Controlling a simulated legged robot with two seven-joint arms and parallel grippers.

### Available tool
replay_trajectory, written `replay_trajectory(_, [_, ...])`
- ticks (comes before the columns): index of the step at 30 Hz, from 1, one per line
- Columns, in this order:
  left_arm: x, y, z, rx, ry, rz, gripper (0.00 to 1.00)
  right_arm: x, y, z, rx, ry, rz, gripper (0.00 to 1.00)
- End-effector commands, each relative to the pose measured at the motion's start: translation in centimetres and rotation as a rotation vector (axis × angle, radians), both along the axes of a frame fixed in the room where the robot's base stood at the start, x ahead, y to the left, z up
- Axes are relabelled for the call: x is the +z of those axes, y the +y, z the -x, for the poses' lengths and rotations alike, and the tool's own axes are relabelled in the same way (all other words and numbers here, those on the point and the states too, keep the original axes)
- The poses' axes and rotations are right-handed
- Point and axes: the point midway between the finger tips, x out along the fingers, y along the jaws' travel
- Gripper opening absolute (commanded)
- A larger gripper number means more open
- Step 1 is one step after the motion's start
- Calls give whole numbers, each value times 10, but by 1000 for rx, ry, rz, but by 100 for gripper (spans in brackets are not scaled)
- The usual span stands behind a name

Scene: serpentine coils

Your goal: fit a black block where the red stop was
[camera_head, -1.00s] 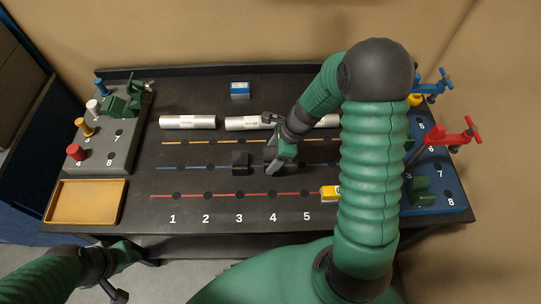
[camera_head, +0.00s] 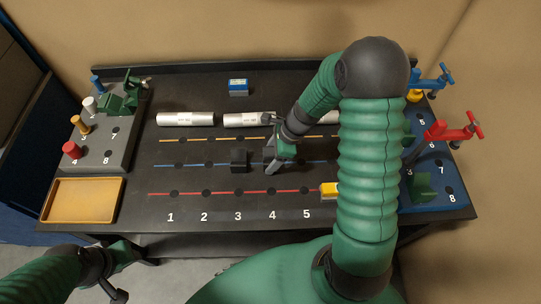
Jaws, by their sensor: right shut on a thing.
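A black block (camera_head: 239,159) stands on the blue line above number 3. My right gripper (camera_head: 271,162) is low over the blue line, just right of that block, around number 4. It is shut on a small dark thing that looks like another black block, mostly hidden by the fingers. I cannot tell whether that thing touches the table. A red peg (camera_head: 71,150) stands at spot 4 of the grey rack (camera_head: 104,163) on the left. My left gripper (camera_head: 128,273) hangs in front of the table at lower left; its jaws are unclear.
Silver cylinders (camera_head: 186,119) lie along the back, with a blue box (camera_head: 238,86) behind them. An orange tray (camera_head: 82,200) is at front left. A yellow block (camera_head: 328,190) sits right on the red line (camera_head: 221,194). My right arm hides part of the blue rack (camera_head: 456,191).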

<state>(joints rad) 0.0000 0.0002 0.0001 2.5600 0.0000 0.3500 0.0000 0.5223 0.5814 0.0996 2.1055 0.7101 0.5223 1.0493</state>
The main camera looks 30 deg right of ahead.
Motion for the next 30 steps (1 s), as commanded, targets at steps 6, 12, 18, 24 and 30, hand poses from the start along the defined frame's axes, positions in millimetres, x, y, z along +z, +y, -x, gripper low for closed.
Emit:
replay_trajectory(6, [-1,0,0,0,0,0,36,-2,-1,1,-2,3,1,0])
replay_trajectory(12, [-1,0,0,0,0,0,36,-2,0,1,-1,2,1,89])
replay_trajectory(18, [0,0,0,0,0,0,36,-2,0,0,-1,2,1,89])
replay_trajectory(24, [2,0,0,0,0,0,36,8,-3,2,0,0,2,89])
replay_trajectory(30, [9,0,0,0,0,0,36,55,-20,10,-1,-3,4,89])
